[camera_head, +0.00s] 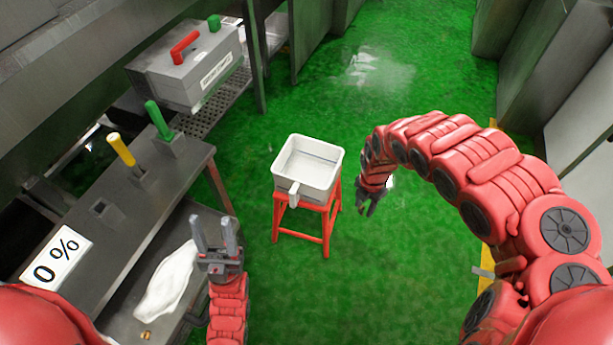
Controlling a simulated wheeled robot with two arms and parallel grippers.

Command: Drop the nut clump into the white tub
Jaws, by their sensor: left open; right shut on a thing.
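The white tub (309,166) stands upright on a red stool in the middle of the view; its inside looks empty. My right gripper (366,209) is to the right of the tub, apart from it, and points down. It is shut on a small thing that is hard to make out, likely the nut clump. My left gripper (214,234) is open and empty, to the lower left of the tub, beside a white cloth-like thing (168,285) on a low metal shelf. A tiny brownish piece (146,336) lies near the shelf's front.
The red stool (303,222) stands on the green floor (400,260). At left is a metal bench (95,235) with a yellow lever (121,149), a green lever (158,120) and a "0 %" sign (57,256). A grey box (188,68) stands behind. Floor around the stool is clear.

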